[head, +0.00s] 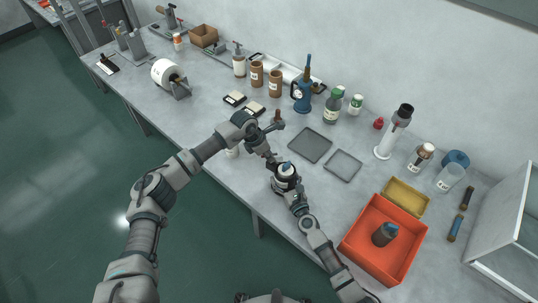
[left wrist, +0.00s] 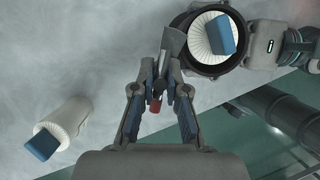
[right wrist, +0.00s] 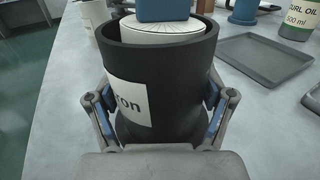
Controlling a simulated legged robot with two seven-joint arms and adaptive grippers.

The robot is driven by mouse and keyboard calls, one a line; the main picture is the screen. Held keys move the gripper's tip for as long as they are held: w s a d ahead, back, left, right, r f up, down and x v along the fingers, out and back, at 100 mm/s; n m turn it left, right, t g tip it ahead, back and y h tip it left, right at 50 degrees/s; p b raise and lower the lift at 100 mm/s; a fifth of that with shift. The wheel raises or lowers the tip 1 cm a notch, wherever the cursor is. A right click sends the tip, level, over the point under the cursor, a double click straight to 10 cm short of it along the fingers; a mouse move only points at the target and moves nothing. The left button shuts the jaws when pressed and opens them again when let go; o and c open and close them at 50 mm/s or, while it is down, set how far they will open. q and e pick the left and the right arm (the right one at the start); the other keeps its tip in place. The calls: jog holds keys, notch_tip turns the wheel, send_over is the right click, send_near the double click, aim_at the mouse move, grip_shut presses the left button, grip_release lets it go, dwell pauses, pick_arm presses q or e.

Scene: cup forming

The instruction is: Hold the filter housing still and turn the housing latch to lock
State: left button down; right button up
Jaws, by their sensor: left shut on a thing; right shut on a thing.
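The black filter housing (head: 285,184) stands upright at the front edge of the table, with a white pleated filter (right wrist: 160,33) and a blue block (left wrist: 222,36) inside it. My right gripper (right wrist: 162,108) is shut around the lower body of the housing, below its rim. My left gripper (left wrist: 162,72) is shut on the grey housing latch (left wrist: 173,42), which sits at the side of the housing rim. A small red piece (left wrist: 155,105) shows between its fingers. In the head view the latch is mostly hidden by my left gripper (head: 269,160).
Another white filter with a blue block (left wrist: 66,124) is on the table near my left gripper. Two dark trays (head: 310,145) lie behind the housing. An orange bin (head: 355,242) holding a dark cup is at right. Bottles line the back.

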pick_arm(q)
jog(key=shift+w+a+m, duration=0.1)
jog(key=shift+a+m, duration=0.05)
jog(key=shift+m, duration=0.35)
dwell(0.4)
jog(key=m+g, duration=0.1)
jog(key=m, duration=0.2)
jog(key=shift+f+m+g, duration=0.1)
jog(key=shift+m+g, duration=0.8)
jog(key=shift+m, duration=0.8)
jog(key=shift+a+m, duration=0.1)
jog(key=shift+m, duration=0.4)
jog(key=c, duration=1.2)
grip_release()
jog(key=shift+o, duration=0.2)
jog(key=shift+d, duration=0.2)
jog(key=v, duration=1.2)
jog(key=shift+w+a, duration=0.15)
jog(key=shift+w, duration=0.1)
